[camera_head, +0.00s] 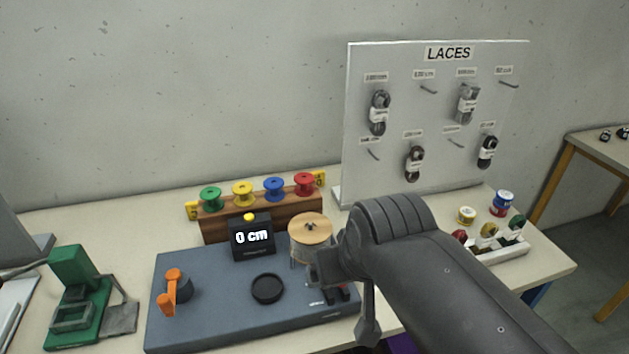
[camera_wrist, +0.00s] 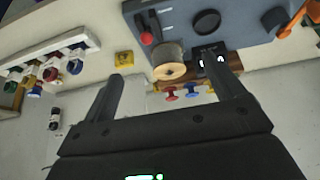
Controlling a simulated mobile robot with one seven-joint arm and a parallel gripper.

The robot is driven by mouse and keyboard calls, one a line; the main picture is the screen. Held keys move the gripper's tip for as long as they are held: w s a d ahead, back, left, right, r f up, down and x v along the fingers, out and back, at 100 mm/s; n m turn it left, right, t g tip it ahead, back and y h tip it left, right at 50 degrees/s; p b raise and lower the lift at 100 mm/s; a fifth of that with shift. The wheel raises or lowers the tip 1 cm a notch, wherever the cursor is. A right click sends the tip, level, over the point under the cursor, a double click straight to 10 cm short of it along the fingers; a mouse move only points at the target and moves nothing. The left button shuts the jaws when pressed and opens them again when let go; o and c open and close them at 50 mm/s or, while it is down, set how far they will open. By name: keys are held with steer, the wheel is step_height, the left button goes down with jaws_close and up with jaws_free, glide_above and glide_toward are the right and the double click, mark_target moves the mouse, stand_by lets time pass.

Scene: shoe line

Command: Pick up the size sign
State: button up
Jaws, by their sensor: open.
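Two small yellow signs with dark numerals stand at the ends of the wooden spool rack in the head view: one at the left end (camera_head: 193,210) and one at the right end (camera_head: 320,178). I cannot tell which one is the size sign. In the wrist view a yellow square piece (camera_wrist: 124,58) sits on the bare table near the left fingertip; my arm may hide it in the head view. My gripper (camera_head: 340,290) is over the right side of the blue-grey base. In the wrist view its fingers (camera_wrist: 165,65) are spread with nothing held between them.
The measuring base (camera_head: 210,315) carries a 0 cm display (camera_head: 251,237), an orange clamp (camera_head: 170,290) and a wood-topped spool (camera_head: 310,228). The LACES board (camera_head: 435,55) stands behind. Tins (camera_head: 503,202) and a white tray (camera_head: 510,252) are at right, a green device (camera_head: 75,285) at left.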

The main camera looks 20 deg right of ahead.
steer(key=shift+o, duration=0.3)
steer(key=w+d+r+m+g+y, duration=0.1)
steer(key=w+r+m, duration=0.1)
steer(key=w+m, duration=0.4)
steer(key=w+r+m+y, duration=0.1)
steer(key=w+r+m, duration=0.2)
steer(key=w, duration=0.5)
steer(key=m+h, duration=0.2)
steer(key=m, duration=2.4)
glide_above(315, 173)
steer(key=s, duration=0.1)
steer(key=shift+f, duration=10.5)
steer(key=x, duration=0.4)
steer(key=s+x, duration=0.1)
steer(key=x, duration=0.1)
steer(key=shift+w+f, duration=0.15)
steer(key=shift+f, duration=0.25)
steer(key=shift+d, duration=0.1)
